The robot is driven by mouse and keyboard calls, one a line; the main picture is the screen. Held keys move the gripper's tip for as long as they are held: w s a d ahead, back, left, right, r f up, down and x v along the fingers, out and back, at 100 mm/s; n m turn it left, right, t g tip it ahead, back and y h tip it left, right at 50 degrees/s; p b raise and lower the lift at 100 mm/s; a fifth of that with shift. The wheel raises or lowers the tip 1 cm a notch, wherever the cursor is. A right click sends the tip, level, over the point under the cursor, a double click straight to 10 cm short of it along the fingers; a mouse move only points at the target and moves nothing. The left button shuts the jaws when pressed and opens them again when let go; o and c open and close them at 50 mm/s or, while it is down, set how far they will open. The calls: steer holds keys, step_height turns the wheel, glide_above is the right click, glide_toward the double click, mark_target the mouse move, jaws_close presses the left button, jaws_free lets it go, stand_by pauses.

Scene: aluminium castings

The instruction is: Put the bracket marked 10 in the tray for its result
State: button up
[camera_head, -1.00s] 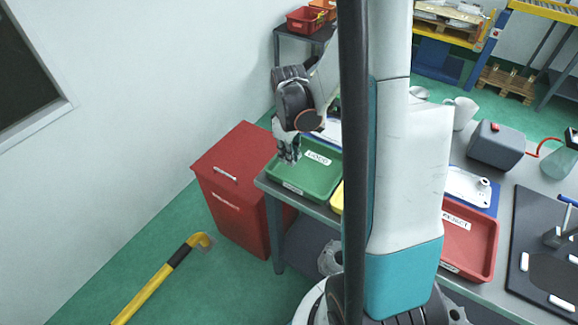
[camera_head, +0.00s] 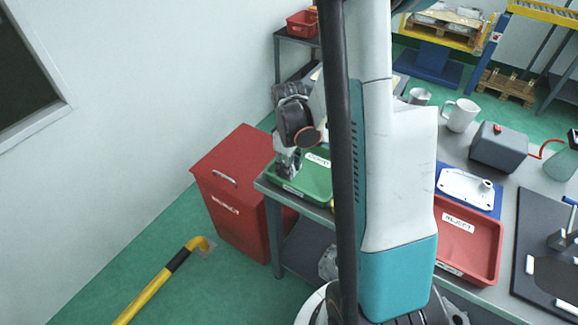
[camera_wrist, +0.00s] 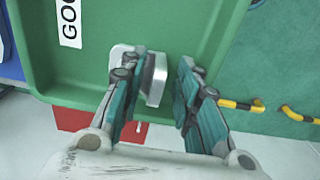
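The green tray (camera_head: 318,183) is on the left end of the grey table, its label reading GOOD in part; its floor fills the wrist view (camera_wrist: 215,25). My gripper (camera_head: 289,172) is low over the tray's near left part. In the wrist view a silver cast bracket (camera_wrist: 156,80) is in the tray by my gripper (camera_wrist: 160,68), partly hidden behind the left finger. A clear gap shows between bracket and right finger, so the gripper is open. No number on the bracket is readable. The red tray (camera_head: 492,267), labelled REJECT, is right of my column.
A white plate-like part (camera_head: 464,187) lies on a blue mat right of my column. A red bin (camera_head: 235,205) and yellow rail (camera_head: 170,270) stand left of the table.

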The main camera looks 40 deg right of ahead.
step_height(320, 180, up, 12)
steer(key=p, duration=0.4)
steer(key=shift+r, duration=0.15)
steer(key=shift+a, duration=0.1)
